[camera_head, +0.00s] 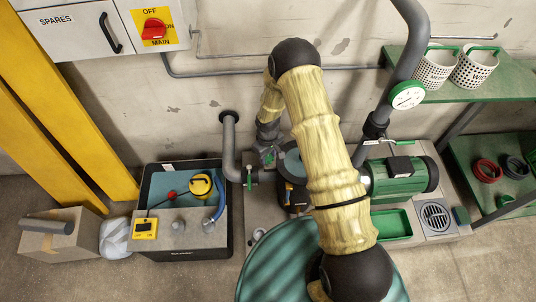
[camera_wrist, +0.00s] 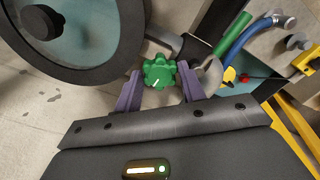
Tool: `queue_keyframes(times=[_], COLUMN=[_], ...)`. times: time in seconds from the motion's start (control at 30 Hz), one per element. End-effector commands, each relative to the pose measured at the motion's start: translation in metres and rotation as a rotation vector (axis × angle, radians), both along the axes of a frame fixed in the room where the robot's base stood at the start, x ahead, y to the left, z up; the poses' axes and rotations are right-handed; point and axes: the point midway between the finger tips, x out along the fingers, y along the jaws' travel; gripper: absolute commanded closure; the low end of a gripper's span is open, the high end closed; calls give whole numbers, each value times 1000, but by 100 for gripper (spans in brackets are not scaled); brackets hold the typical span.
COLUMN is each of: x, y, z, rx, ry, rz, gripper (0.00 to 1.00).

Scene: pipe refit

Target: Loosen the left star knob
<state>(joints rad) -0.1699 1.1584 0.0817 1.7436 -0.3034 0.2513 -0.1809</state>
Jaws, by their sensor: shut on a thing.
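The green star knob (camera_wrist: 159,73) sits between my gripper's two purple fingers in the wrist view, with a pale mark on its face. My gripper (camera_wrist: 160,82) is shut on it, one finger against each side. The knob is beside the rim of the round, dark-edged cover (camera_wrist: 122,63). In the head view my gripper (camera_head: 268,156) is at the left side of the round housing (camera_head: 291,163), and my arm hides much of that area. Any other star knob is hidden or out of view.
A grey pipe with a green-handled valve (camera_head: 249,178) is just left of my gripper. A dark crate (camera_head: 181,252) stands at left, holding a yellow device (camera_head: 201,185) and blue hose. A green pump motor (camera_head: 404,175) and pressure gauge (camera_head: 407,95) are at right.

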Motion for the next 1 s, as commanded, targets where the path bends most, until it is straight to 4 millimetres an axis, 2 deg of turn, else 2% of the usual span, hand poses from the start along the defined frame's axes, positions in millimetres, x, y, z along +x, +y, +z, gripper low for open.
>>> queue_keyframes(times=[0.3,0.73,0.77,0.8,1.0], x=[0,0,0,0,0], y=[-2,-2,-2,-2,-1], z=[0,0,0,0,0], rx=[-2,-3,-3,-3,-1], ry=[2,2,2,2,2], rz=[115,128,128,128,127], gripper=[83,83,58,50,48])
